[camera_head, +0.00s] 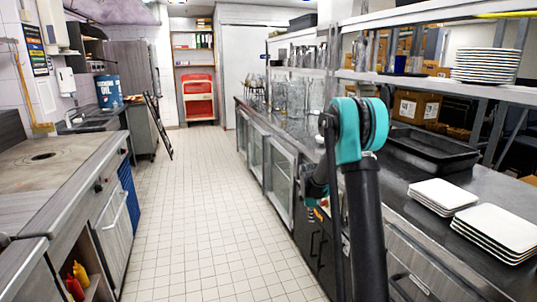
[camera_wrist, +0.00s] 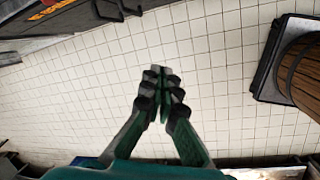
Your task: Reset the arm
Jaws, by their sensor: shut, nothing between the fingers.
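My arm, teal and black, rises in front of the right-hand counter in the head view, bent at a teal joint. My gripper is hidden or too unclear to pick out in the head view. In the wrist view my gripper (camera_wrist: 163,82) shows with its dark green fingers brought together at the tips. Nothing is between them. Behind the fingers is only the white tiled floor (camera_wrist: 215,60), with no object touching them.
Square white plates (camera_head: 440,195) in two stacks and a black tray (camera_head: 430,150) are on the right counter. Round plates (camera_head: 487,65) stand on the shelf above. A cooking counter (camera_head: 50,170) lines the left. The tiled aisle (camera_head: 195,200) between is clear. A red rack (camera_head: 198,97) stands at the far end.

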